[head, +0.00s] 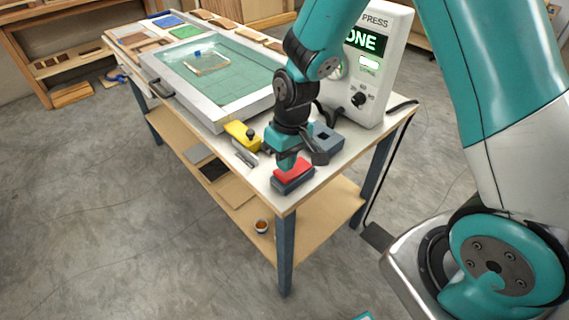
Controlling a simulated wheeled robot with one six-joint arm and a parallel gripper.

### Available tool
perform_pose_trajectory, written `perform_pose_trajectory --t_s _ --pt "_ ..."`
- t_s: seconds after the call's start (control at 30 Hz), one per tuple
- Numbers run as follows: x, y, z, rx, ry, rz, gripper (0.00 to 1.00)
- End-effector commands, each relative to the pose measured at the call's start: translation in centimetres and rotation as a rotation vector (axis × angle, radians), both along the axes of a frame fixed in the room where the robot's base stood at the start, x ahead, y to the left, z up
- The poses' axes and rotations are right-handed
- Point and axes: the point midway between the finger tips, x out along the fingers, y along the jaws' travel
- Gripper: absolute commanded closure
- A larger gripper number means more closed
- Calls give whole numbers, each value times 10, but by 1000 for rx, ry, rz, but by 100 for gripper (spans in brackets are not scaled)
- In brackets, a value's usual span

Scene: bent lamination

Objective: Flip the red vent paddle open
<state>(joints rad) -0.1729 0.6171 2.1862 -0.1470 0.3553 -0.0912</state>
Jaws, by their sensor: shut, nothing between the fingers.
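The red vent paddle (294,172) sits on a dark grey block (293,184) at the near corner of the table. My gripper (287,168) points down at the paddle's left part and is shut with nothing in it. Its tip looks to be at or just above the paddle; I cannot tell whether they touch. The gripper hides part of the paddle's far left side. I cannot tell the paddle's tilt clearly.
A yellow block with a black knob (242,134) and a grey block (326,138) stand close beside my gripper. A white press control box (377,70) with a lit display stands behind. A framed press with a green sheet (240,80) fills the table's middle.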

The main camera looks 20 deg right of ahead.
Motion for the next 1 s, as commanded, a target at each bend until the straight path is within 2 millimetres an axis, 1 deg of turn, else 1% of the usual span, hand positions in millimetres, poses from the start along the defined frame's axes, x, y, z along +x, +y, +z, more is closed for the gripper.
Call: perform_pose_trajectory --t_s 0.03,0.17,0.57,0.7,1.0 --pt "-1 1 -6 -1 3 0 100" --pt "-1 2 -14 0 0 0 100" --pt "0 3 -18 -3 -2 1 100" --pt "-2 7 -28 -73 -22 7 100" --pt "-1 5 -23 -72 -22 -1 100"
